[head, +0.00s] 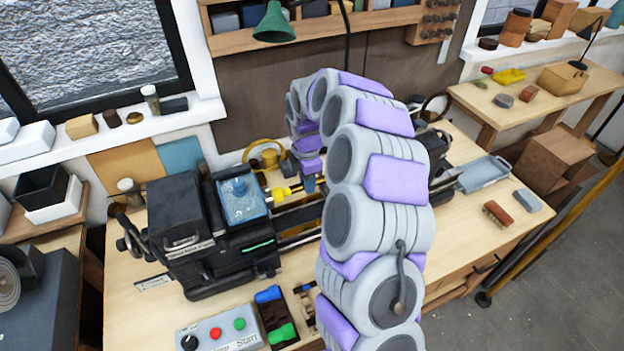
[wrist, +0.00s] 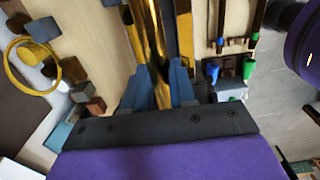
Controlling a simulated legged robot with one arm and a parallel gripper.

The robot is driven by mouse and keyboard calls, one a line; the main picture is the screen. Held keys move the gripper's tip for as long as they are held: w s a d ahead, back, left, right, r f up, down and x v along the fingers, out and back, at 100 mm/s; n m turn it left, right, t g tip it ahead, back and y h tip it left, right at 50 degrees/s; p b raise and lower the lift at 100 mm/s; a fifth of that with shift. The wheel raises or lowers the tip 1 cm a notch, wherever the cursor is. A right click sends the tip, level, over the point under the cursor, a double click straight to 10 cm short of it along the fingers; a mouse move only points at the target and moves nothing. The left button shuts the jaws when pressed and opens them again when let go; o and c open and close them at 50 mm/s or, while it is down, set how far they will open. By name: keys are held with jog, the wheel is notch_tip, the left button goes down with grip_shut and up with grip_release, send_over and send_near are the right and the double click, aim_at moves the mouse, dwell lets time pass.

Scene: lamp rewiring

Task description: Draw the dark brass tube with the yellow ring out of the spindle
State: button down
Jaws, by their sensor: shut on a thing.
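The dark brass tube (wrist: 152,40) runs up from between the blue fingers of my gripper (wrist: 158,90) in the wrist view. My gripper is shut on it. In the head view my gripper (head: 308,182) is beside the lathe's spindle end, partly hidden by my arm. A yellow part (head: 283,191), apparently the tube's ring, shows between the gripper and the black headstock (head: 190,225). The tube itself is mostly hidden there, and I cannot tell how much of it is inside the spindle.
The control box (head: 222,333) and a tray of coloured parts (head: 275,318) are in front.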

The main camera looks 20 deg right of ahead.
aim_at(318, 179)
jog(key=shift+a, duration=0.45)
jog(key=shift+d, duration=0.45)
jog(key=shift+d+p, duration=0.35)
jog(key=shift+d, duration=0.6)
jog(key=shift+d, duration=0.65)
jog(key=shift+r+p, duration=1.7)
jog(key=shift+r, duration=2.05)
jog(key=shift+s+f, duration=0.1)
